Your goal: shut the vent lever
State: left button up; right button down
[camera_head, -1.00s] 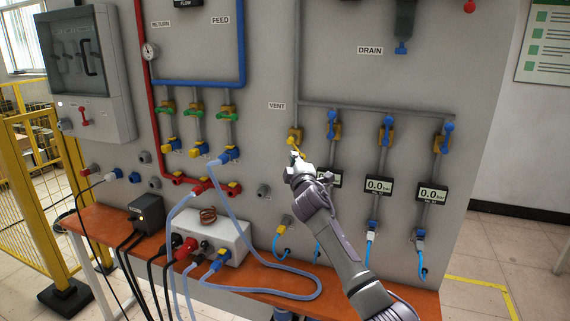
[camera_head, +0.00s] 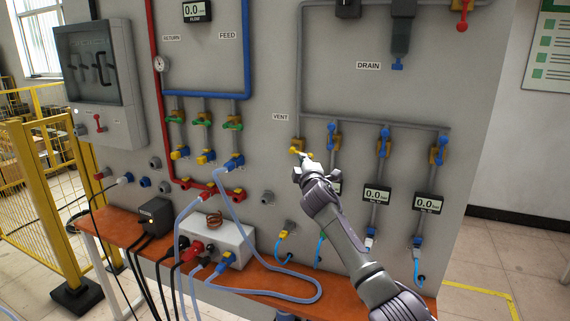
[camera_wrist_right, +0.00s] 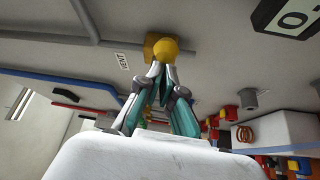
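The yellow vent lever (camera_head: 299,150) sits on its valve below the VENT label (camera_head: 280,117), at the left end of the grey drain pipe. It lies nearly level across the pipe in the head view. My right gripper (camera_head: 303,159) is at the lever, just below and right of it. In the right wrist view the fingertips (camera_wrist_right: 158,68) come together right at the yellow lever end (camera_wrist_right: 165,48). The fingers look shut, with no lever seen between them; contact appears likely but is partly hidden. My left gripper is not in view.
Blue-handled valves (camera_head: 384,143) hang to the right, above pressure displays (camera_head: 377,194). Red and blue pipes with green-handled valves (camera_head: 204,121) are on the left. An orange bench (camera_head: 275,279) below carries a coil box (camera_head: 232,238) and hoses.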

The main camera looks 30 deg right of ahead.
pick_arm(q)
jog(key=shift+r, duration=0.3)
pick_arm(e)
jog(key=shift+d+r, duration=0.25)
jog(key=shift+r, duration=0.1)
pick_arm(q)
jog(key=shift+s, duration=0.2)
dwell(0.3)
